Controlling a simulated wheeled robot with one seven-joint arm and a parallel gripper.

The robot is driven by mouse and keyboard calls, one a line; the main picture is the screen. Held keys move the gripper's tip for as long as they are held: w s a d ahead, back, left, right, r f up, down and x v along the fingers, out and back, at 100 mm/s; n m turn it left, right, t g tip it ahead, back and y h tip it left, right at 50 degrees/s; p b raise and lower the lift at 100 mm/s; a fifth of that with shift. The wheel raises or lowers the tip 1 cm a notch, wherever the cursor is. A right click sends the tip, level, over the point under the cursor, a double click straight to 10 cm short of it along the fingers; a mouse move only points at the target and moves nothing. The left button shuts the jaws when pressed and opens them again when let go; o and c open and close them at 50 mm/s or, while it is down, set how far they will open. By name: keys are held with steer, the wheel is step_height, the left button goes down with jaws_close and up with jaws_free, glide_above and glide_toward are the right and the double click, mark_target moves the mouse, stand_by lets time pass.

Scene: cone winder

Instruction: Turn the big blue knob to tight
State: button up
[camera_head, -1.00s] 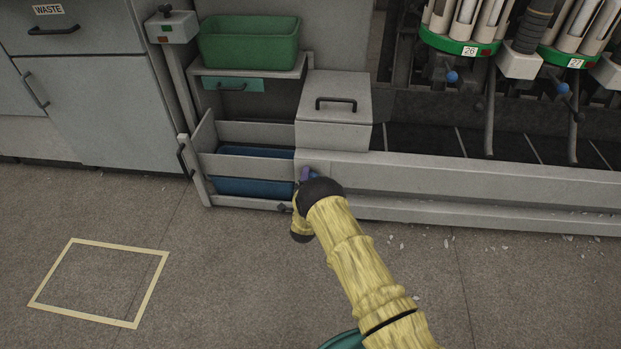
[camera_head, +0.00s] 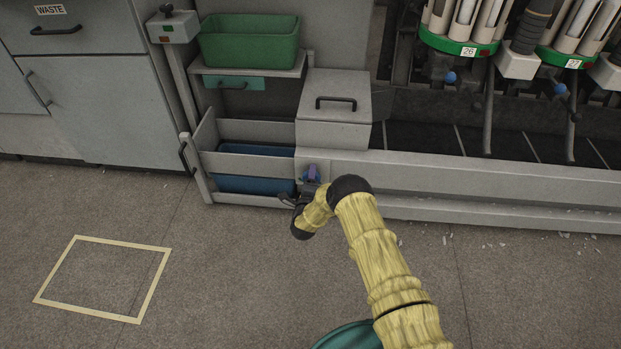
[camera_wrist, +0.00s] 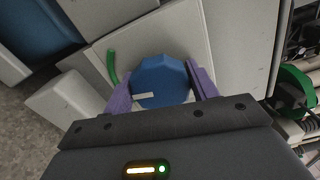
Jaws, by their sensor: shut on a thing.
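The big blue knob (camera_wrist: 160,82) is a faceted blue disc on a light grey panel in the wrist view. A short white mark (camera_wrist: 146,96) shows on its lower left part. A curved green mark (camera_wrist: 112,66) is on the panel to the knob's upper left. My gripper (camera_wrist: 162,88) has its two purple fingers on either side of the knob, shut on it. In the head view, my gripper (camera_head: 312,173) is at the front of the machine's low grey base, and the knob is mostly hidden there.
A blue bin (camera_head: 240,186) sits in an open drawer left of my gripper. A grey box with a black handle (camera_head: 336,103) is above. A green bin (camera_head: 249,41) stands on a shelf. The floor in front is clear around a yellow outlined square (camera_head: 150,290).

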steer(key=shift+a, duration=0.1)
steer(key=o, duration=1)
steer(key=s+p, duration=0.2)
steer(key=s, duration=0.3)
steer(key=s+p, duration=0.3)
steer(key=s, duration=0.3)
steer(key=s+p, duration=0.2)
steer(key=s, duration=0.4)
steer(key=shift+s+a+p, duration=0.25)
steer(key=shift+p, duration=0.15)
